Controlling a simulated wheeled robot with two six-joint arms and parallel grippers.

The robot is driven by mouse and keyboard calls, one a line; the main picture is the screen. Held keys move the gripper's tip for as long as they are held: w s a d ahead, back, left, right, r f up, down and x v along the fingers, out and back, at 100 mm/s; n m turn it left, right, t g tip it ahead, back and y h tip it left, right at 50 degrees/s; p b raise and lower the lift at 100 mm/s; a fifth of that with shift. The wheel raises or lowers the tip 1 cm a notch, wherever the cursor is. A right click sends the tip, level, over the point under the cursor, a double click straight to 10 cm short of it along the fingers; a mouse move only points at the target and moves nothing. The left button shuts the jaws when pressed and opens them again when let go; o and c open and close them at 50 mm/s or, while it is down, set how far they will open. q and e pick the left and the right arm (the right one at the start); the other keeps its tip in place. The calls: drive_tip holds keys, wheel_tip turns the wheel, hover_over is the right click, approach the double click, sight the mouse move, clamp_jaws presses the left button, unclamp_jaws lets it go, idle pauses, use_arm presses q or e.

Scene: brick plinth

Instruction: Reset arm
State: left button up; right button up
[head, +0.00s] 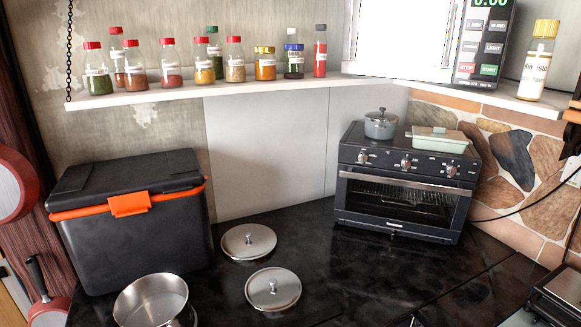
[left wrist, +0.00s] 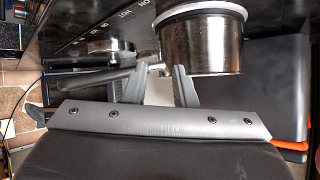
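The left wrist view shows my left gripper (left wrist: 157,82) from close up. Its two grey fingers stand apart, with no object clearly clamped between them. A shiny metal pot (left wrist: 201,42) is just beyond the fingertips, and its long handle (left wrist: 100,82) runs left past the left finger. I cannot tell whether the fingers touch the pot or handle. In the head view a steel pot (head: 150,300) sits at the bottom left of the black counter. My left gripper is not clearly visible there. My right gripper is in neither view.
A black cooler with orange latch (head: 130,230) stands behind the pot. Two round lids (head: 249,241) (head: 273,289) lie on the counter (head: 350,285). A toaster oven (head: 404,190) carries a small pot (head: 380,126) and a lidded dish (head: 437,141). Spice jars line the shelf (head: 230,92).

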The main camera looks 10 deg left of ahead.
use_arm(q)
drive_tip(key=s+d+f+n+g+y, duration=0.2)
drive_tip(key=s+f+g, duration=0.2)
drive_tip(key=s, duration=0.4)
drive_tip(key=s+d+f+n+g+y, duration=0.1)
drive_tip(key=s+d+f+n+g, duration=0.2)
drive_tip(key=s, duration=0.5)
wheel_tip(320, 180, down, 28)
drive_tip(key=a+m+g+b, duration=0.1)
drive_tip(key=a+g+b, duration=0.1)
drive_tip(key=s+d+f+g+b, duration=0.1)
drive_tip(key=s+f+b, duration=0.1)
drive_tip(key=s+f, duration=1.3)
wheel_tip(320, 180, down, 3)
drive_tip(key=shift+d+r+h, duration=0.1)
drive_tip(key=shift+d+h, duration=0.05)
drive_tip(key=shift+h, duration=0.15)
drive_tip(key=shift+m, duration=0.3)
